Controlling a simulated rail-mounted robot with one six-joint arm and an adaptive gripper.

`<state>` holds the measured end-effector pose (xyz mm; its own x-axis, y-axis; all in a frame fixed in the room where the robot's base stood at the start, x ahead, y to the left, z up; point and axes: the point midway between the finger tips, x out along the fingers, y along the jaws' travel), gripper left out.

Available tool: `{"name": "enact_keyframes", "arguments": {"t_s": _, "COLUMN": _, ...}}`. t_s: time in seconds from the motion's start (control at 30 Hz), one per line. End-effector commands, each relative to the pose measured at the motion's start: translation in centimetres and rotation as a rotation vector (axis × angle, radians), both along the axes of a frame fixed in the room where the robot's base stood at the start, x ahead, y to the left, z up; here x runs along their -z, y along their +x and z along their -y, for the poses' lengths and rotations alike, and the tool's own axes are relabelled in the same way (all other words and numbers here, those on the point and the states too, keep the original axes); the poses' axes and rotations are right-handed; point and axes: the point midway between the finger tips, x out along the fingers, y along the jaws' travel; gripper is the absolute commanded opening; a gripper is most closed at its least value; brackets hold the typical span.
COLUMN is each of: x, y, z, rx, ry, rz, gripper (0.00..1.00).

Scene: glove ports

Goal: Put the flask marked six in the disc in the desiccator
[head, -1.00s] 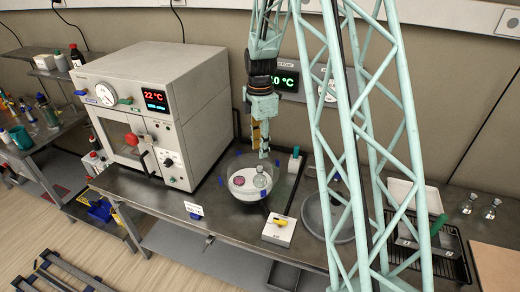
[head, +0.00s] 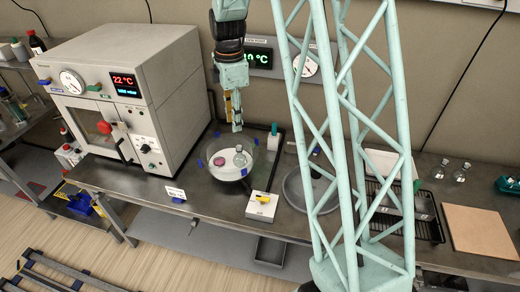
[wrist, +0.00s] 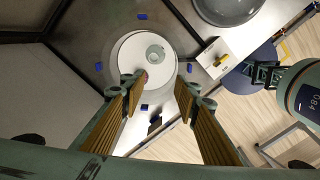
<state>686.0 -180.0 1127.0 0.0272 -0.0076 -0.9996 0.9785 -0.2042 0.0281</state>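The desiccator (head: 207,172) is a round clear bowl with blue marks on the bench, right of the oven. Inside it lies the white disc (head: 226,174), also seen in the wrist view (wrist: 133,50). A small clear flask (head: 239,157) stands upright on the disc's right part; in the wrist view it is a pale ring (wrist: 155,53). No number can be read on it. A pink item (head: 219,160) lies left of it, partly behind a finger in the wrist view. My gripper (head: 234,122) is above the desiccator, open and empty, apart from the flask.
A large oven (head: 130,85) stands close on the left. A white box with a yellow knob (head: 262,206) sits in front. A round grey lid (head: 294,190) lies right, partly behind my lattice column. Two more flasks (head: 443,166) (head: 461,173) stand far right beside a tan board (head: 480,232).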

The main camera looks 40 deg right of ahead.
Motion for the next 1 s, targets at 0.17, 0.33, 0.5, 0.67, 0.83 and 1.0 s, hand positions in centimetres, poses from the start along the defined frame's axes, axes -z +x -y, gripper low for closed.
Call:
{"name": "enact_keyframes", "arguments": {"t_s": 0.17, "x": -3.5, "y": -1.6, "z": -1.5, "rx": 0.079, "ry": -0.002, "rz": 0.022, "gripper": 0.29}}
{"name": "enact_keyframes", "arguments": {"t_s": 0.33, "x": -6.4, "y": -3.3, "z": -3.0, "rx": 0.155, "ry": -0.001, "rz": 0.040, "gripper": 0.29}}
{"name": "enact_keyframes", "arguments": {"t_s": 0.5, "x": -9.1, "y": -5.1, "z": -4.4, "rx": 0.233, "ry": 0.002, "rz": 0.059, "gripper": 0.29}}
{"name": "enact_keyframes", "arguments": {"t_s": 0.67, "x": -11.4, "y": -7.0, "z": -5.7, "rx": 0.305, "ry": 0.006, "rz": 0.075, "gripper": 0.29}}
{"name": "enact_keyframes", "arguments": {"t_s": 0.83, "x": -13.8, "y": -9.1, "z": -7.0, "rx": 0.382, "ry": 0.013, "rz": 0.095, "gripper": 0.29}}
{"name": "enact_keyframes", "arguments": {"t_s": 1.0, "x": -15.9, "y": -11.3, "z": -8.3, "rx": 0.459, "ry": 0.020, "rz": 0.112, "gripper": 0.29}}
